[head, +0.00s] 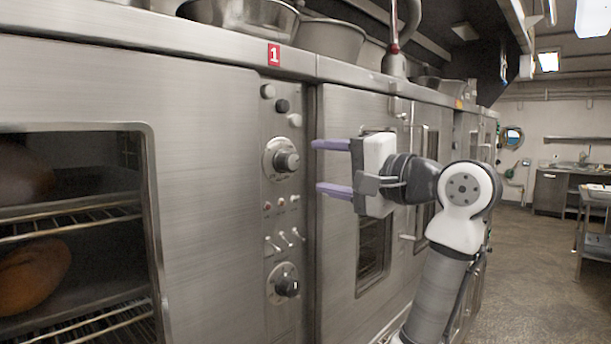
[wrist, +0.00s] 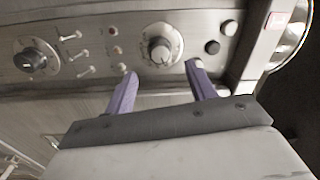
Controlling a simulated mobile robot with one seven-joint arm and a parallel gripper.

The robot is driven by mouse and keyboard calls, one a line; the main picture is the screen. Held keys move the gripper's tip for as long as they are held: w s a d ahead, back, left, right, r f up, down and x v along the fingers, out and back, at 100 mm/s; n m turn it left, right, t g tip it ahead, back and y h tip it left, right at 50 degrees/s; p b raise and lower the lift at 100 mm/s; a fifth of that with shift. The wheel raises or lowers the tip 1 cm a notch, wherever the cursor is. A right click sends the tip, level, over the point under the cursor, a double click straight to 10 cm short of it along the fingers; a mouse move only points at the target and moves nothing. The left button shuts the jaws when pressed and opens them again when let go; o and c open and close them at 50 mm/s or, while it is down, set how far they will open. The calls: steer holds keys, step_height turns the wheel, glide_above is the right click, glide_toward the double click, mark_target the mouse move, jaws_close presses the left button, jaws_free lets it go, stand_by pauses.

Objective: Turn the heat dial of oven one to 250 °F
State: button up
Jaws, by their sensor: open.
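Oven one (head: 214,110) stands at the left, marked by a red label "1" (head: 273,54). Its control panel carries an upper dial (head: 287,161) and a lower dial (head: 287,287), each a dark knob on a round plate. Which one is the heat dial I cannot read. My gripper (head: 318,166) is open and empty, to the right of the upper dial, with purple fingers one above the other. In the wrist view the upper dial (wrist: 160,49) shows between and beyond the fingertips (wrist: 162,68). The lower dial (wrist: 31,60) is at the left there. No finger appears to touch a knob.
Several small toggle switches (head: 284,240) and small lamps sit between the dials, with round buttons (head: 282,105) above. Metal bowls (head: 240,18) stand on top. A second oven (head: 345,110) is behind my gripper. Floor (head: 530,260) is clear at the right.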

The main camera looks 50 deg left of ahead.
steer(key=d+b, duration=0.1)
steer(key=d, duration=0.5)
steer(key=shift+w+d+b, duration=0.35)
steer(key=shift+w+d, duration=0.05)
steer(key=shift+a+f, duration=0.1)
steer(key=shift+f, duration=0.05)
